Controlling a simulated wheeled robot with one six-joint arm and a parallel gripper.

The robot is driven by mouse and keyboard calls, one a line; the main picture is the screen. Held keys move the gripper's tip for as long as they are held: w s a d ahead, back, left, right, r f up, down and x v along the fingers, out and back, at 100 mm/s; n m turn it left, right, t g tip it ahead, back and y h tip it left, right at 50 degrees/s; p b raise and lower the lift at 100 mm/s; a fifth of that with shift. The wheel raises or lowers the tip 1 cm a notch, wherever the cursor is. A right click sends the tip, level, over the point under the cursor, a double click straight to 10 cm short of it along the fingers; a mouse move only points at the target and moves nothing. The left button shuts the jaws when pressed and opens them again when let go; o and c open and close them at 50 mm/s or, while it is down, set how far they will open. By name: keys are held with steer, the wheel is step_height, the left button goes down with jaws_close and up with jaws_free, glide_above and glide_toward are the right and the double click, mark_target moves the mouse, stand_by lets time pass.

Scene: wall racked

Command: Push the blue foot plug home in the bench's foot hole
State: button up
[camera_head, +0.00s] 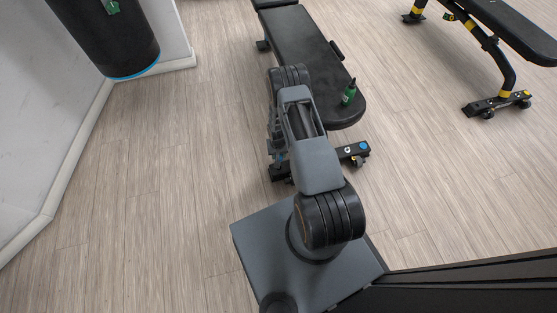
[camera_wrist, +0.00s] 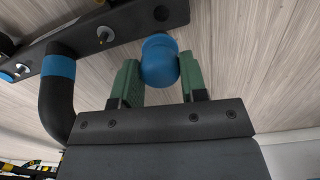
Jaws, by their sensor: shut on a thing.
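In the wrist view, my gripper (camera_wrist: 160,72) has its two green fingers shut on the blue foot plug (camera_wrist: 160,58), a rounded blue piece. My arm hides most of the gripper area there.
A black bent tube with a blue band (camera_wrist: 58,67) rises left of my fingers. A black punching bag (camera_head: 110,40) hangs at upper left. Another bench (camera_head: 500,50) stands at upper right. The floor on the left is clear.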

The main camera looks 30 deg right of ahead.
steer(key=shift+w+f+m, duration=0.1)
steer(key=shift+f+m, duration=0.3)
steer(key=shift+f, duration=0.35)
steer(key=shift+w+d+r, duration=0.1)
steer(key=shift+r, duration=0.05)
steer(key=shift+f+b, duration=2.7)
steer(key=shift+f, duration=0.1)
steer(key=shift+f+b, duration=0.35)
steer(key=shift+f+b, duration=1.5)
steer(key=shift+f, duration=0.1)
steer(key=shift+f, duration=0.1)
steer(key=o, duration=1)
steer(key=shift+o, duration=0.2)
